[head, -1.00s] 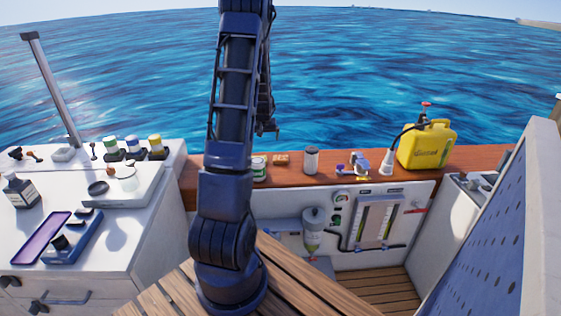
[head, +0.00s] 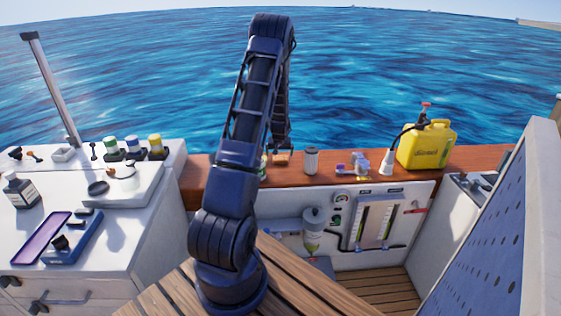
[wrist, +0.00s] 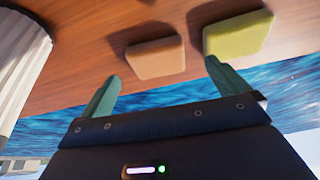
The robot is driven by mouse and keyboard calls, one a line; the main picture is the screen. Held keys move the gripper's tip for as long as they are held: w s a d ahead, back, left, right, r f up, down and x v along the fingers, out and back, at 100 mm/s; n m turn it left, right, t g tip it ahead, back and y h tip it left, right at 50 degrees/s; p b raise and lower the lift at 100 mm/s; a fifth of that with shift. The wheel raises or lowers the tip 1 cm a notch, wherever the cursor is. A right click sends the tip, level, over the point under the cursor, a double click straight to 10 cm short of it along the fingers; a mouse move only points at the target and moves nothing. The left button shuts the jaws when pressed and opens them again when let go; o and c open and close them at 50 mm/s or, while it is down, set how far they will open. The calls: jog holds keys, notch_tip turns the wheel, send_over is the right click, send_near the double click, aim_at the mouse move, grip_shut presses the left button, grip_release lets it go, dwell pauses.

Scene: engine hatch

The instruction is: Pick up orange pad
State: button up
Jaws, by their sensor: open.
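The orange pad (wrist: 155,58) lies flat on the brown wooden ledge in the wrist view, a small rounded block with a dark shadow beside it. In the head view the orange pad (head: 282,159) shows small, just right of my arm. My gripper (wrist: 163,69) is open, with its two green fingers apart and nothing between them. The pad appears just beyond the fingertips, lined up between them; the remaining gap is hard to judge. In the head view my gripper is mostly hidden by my arm.
A yellow-green pad (wrist: 238,36) lies close to the right of the orange pad, near the right finger. A white pleated filter (wrist: 20,55) stands at the left of the wrist view. A yellow jerrycan (head: 425,145) stands farther right on the wooden ledge (head: 335,172).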

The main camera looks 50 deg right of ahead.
aim_at(280, 157)
jog(key=shift+d+x, duration=0.2)
jog(key=shift+x, duration=1.1)
jog(key=shift+d+x, duration=0.2)
jog(key=shift+x, duration=1.1)
jog(key=shift+r, duration=0.15)
jog(key=c, duration=1)
jog(key=shift+r, duration=0.1)
